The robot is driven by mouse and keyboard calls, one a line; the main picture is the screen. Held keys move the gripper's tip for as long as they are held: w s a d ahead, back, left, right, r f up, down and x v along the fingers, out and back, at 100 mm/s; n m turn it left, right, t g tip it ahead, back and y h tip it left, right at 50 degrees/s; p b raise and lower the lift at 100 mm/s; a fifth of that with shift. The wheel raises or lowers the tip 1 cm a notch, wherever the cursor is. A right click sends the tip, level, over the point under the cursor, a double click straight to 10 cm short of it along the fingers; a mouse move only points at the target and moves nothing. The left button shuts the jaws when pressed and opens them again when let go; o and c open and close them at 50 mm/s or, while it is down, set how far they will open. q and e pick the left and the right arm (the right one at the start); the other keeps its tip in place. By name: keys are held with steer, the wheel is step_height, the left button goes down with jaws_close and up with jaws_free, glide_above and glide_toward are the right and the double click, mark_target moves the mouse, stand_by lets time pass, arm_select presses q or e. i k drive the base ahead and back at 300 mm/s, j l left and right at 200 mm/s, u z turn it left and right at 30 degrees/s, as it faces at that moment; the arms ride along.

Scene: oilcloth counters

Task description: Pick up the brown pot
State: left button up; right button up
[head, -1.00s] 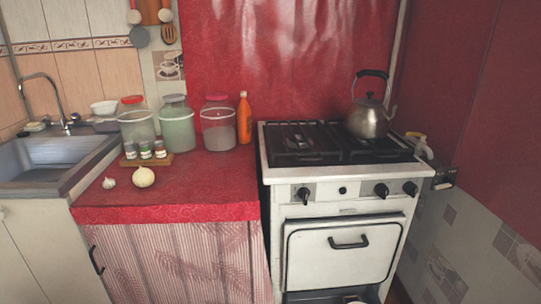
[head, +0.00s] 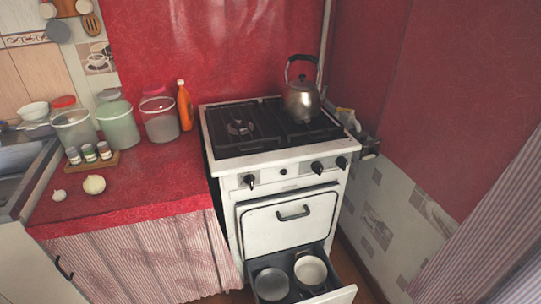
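No clearly brown pot shows. Two round vessels stand side by side in the open drawer (head: 334,297) at the bottom of the stove. The left one is a dark grey pan (head: 271,284). The right one is a pot with a pale cream inside (head: 310,270); its outer wall is mostly hidden, so I cannot tell its outside colour. Neither of my grippers is in view.
The white stove (head: 270,176) carries a metal kettle (head: 301,101) at its back right. The red counter (head: 140,185) to its left holds jars, an orange bottle (head: 184,106) and an onion (head: 94,184). A tiled wall (head: 385,215) is close on the right.

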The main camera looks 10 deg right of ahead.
mark_target(310, 274)
steer(key=l+z, duration=0.15)
steer(key=z, duration=0.65)
steer(key=i+j, duration=0.05)
